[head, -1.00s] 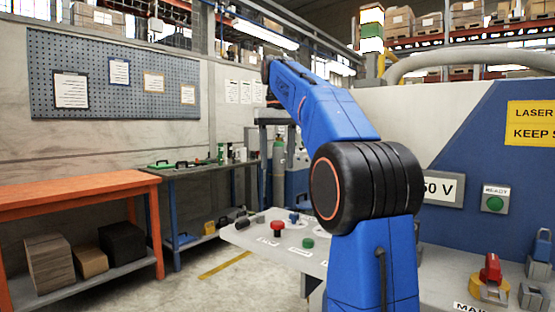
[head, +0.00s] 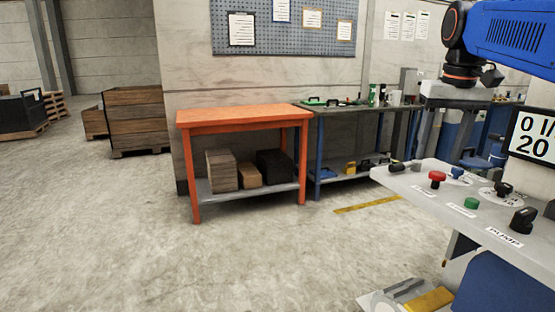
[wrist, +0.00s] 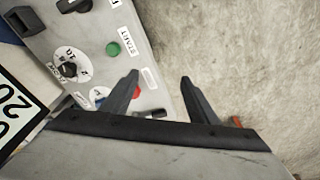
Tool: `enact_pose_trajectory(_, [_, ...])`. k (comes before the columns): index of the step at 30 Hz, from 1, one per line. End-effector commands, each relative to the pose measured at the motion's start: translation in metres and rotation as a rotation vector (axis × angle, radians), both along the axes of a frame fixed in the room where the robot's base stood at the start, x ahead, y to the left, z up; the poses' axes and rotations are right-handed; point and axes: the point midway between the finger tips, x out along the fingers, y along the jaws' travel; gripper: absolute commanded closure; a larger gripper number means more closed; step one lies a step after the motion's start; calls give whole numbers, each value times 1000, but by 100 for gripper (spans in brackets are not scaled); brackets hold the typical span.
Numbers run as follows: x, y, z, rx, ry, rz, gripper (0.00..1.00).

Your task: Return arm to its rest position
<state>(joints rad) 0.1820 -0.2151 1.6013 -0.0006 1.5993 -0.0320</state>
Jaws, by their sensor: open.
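My blue arm (head: 505,38) enters the head view at the upper right, with a black joint at its left end. My gripper (wrist: 160,78) shows in the wrist view with its two dark fingers apart and nothing between them. In that view the fingers are over the edge of the grey control panel (head: 410,180), with pale floor to the right. The panel's green button (wrist: 112,48) is left of the left finger, and the red button (wrist: 136,91) is partly hidden by that finger. A black knob (wrist: 68,70) sits farther left.
An orange bench (head: 245,115) with boxes on its lower shelf stands in the middle. A dark workbench (head: 335,120) with tools is beside it. Wooden crates (head: 137,120) stand at the back left. The concrete floor (head: 200,260) in front is clear.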

Motion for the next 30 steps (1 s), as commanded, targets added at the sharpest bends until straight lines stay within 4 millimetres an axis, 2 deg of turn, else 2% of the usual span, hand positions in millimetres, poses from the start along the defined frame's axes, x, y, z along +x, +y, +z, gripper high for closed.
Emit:
enact_pose_trajectory(1, [-14, 8, -12, -2, -13, 10, 46])
enact_pose_trajectory(11, [-86, 43, -105, -12, -107, 67, 46])
enact_pose_trajectory(21, [-164, 69, -221, -17, -203, 124, 46])
enact_pose_trajectory(24, [-182, 74, -251, -16, -226, 138, 46])
enact_pose_trajectory(27, [-195, 77, -274, -15, -244, 146, 46])
enact_pose_trajectory(30, [-202, 78, -287, -15, -254, 152, 46])
